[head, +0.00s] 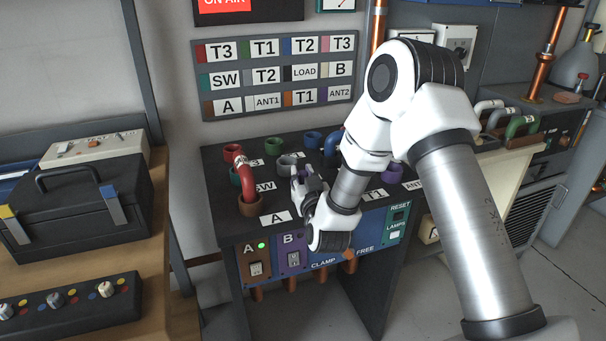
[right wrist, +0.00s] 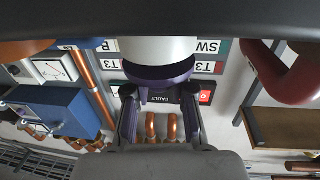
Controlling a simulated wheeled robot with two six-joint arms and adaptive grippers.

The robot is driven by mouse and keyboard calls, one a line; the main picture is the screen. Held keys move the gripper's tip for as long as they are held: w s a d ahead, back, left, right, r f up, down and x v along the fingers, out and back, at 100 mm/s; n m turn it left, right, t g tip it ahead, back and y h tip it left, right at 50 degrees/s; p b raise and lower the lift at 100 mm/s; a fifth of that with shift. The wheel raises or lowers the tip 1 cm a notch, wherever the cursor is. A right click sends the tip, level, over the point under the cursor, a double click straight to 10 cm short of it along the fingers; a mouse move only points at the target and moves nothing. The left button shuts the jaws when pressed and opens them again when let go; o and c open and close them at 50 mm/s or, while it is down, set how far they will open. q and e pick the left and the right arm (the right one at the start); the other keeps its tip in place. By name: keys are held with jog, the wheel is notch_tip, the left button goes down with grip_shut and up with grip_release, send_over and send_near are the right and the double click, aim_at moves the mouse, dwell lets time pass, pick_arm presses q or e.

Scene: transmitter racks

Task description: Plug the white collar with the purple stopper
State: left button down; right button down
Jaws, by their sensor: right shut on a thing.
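My right gripper (head: 308,190) is in front of the wall board, over the front part of the dark bench top. In the right wrist view its two fingers (right wrist: 160,112) are closed on the purple stopper (right wrist: 158,90). A broad white cylinder (right wrist: 158,50) adjoins the stopper's purple flange; whether it is the stopper's own body cannot be told. In the head view the gripper and arm mostly cover the stopper. I cannot make out the white collar in the head view; my right arm covers part of the bench top. My left gripper is not in view.
Colored collars stand on the bench: a brown collar (head: 250,206) joined by a red curved pipe (head: 243,170), a grey collar (head: 285,164), a purple collar (head: 393,173) and several others. A black toolbox (head: 80,200) sits on the wooden table at left.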

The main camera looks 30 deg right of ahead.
jog(key=shift+f+b, duration=0.4)
jog(key=shift+f, duration=0.15)
jog(key=c, duration=0.9)
grip_release()
jog(key=shift+s, duration=0.1)
jog(key=v, duration=1.1)
jog(key=shift+s, duration=0.35)
jog(key=shift+a, duration=0.15)
